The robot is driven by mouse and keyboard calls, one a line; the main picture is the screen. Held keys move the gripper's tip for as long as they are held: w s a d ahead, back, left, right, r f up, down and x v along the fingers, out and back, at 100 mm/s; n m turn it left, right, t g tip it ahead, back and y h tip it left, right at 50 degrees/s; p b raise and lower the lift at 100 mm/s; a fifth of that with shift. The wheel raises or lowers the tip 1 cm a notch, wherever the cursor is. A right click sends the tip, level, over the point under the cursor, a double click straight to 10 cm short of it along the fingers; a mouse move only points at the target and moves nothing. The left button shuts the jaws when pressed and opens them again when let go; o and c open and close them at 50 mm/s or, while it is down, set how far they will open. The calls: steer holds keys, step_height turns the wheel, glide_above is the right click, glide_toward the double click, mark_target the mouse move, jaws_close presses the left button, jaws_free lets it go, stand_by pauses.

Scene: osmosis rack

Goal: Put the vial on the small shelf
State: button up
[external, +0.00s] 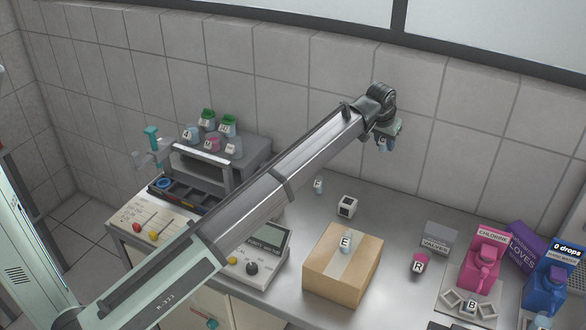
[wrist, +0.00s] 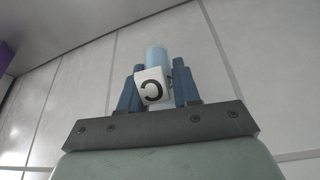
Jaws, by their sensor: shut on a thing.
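My gripper (external: 385,140) is raised high in front of the tiled wall, above the back of the bench. In the wrist view my gripper (wrist: 157,85) is shut on a light blue vial (wrist: 156,57) with a white label marked C. The vial sits between the two blue fingers. In the external view the vial is small and partly hidden by the gripper. A small grey metal shelf (external: 195,158) stands at the left over a dark compartment tray, far from my gripper. Several coloured vials (external: 212,143) stand on top of the grey unit.
A pink item marked R (external: 419,264), a pink jug (external: 484,262) and a blue jug (external: 552,282) are at the right.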

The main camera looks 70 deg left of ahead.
step_height(320, 180, up, 3)
steer(key=shift+w+r, duration=0.1)
steer(key=s+a+n, duration=0.1)
steer(key=s+a, duration=0.5)
steer(key=a, duration=0.1)
steer(key=s+a, duration=0.5)
steer(key=a, duration=0.2)
steer(key=s+a+n, duration=0.1)
steer(key=s+a, duration=0.5)
steer(key=a, duration=0.2)
steer(key=shift+s+n+g+y, duration=0.3)
steer(key=shift+s+y, duration=0.05)
steer(key=shift+y, duration=0.05)
steer(key=n, duration=0.2)
glide_above(245, 136)
steer(key=d, duration=0.1)
step_height(245, 136, down, 4)
steer(key=shift+g+y, duration=0.3)
steer(key=shift+g, duration=0.1)
steer(key=shift+s+f, duration=0.15)
steer(key=shift+f, duration=2.65)
steer(key=shift+s+f, duration=0.15)
steer(key=shift+f, duration=2.6)
steer(key=shift+f, duration=0.15)
steer(key=o, duration=1)
